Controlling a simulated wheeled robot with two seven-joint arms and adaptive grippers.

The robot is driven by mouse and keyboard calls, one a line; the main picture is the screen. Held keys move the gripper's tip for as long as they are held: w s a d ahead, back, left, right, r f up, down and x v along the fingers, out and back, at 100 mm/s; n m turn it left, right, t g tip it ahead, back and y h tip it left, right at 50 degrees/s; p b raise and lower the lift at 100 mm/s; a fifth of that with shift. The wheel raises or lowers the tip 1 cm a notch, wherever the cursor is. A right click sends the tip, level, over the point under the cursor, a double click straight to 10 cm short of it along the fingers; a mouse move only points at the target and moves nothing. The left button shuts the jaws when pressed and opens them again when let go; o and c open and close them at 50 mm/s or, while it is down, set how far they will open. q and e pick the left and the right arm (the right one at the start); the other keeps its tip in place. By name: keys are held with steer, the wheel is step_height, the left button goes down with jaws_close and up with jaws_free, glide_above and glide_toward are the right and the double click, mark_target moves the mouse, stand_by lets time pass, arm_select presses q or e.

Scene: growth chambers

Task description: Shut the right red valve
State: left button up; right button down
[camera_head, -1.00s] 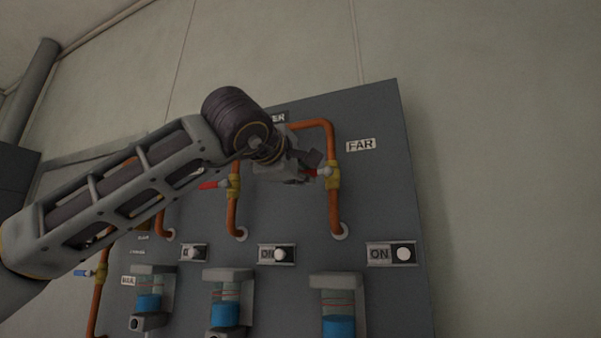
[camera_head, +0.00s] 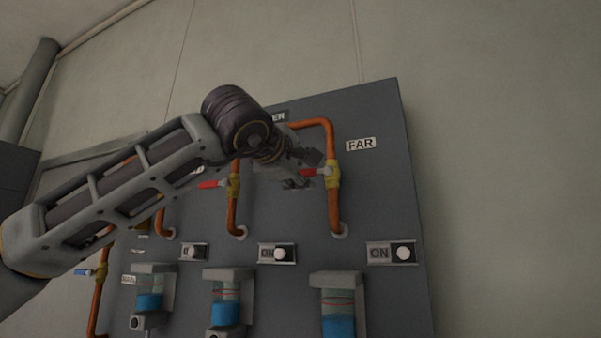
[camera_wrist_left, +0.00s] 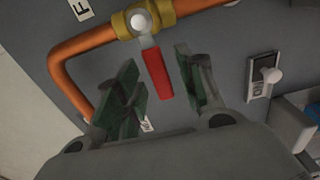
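The right red valve has a yellow body (camera_head: 333,175) on the orange pipe beside the FAR label. Its red handle (camera_head: 311,172) points left, across the vertical pipe. In the left wrist view the red handle (camera_wrist_left: 157,74) hangs from the pale pivot of the yellow fitting (camera_wrist_left: 138,20). My left gripper (camera_head: 307,171) is at the handle's free end. In the left wrist view the left gripper (camera_wrist_left: 158,85) is open, one finger on each side of the handle, with visible gaps. I cannot tell how deep the handle sits between them. My right gripper is not in view.
Another red-handled valve (camera_head: 211,184) is to the left, partly near my arm. A blue-handled valve (camera_head: 84,272) is at lower left. ON switches (camera_head: 391,253) and blue-filled containers (camera_head: 338,305) project from the grey panel below. The wall right of the panel is clear.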

arm_select(q)
steer(key=v, duration=1.2)
stand_by(0.8)
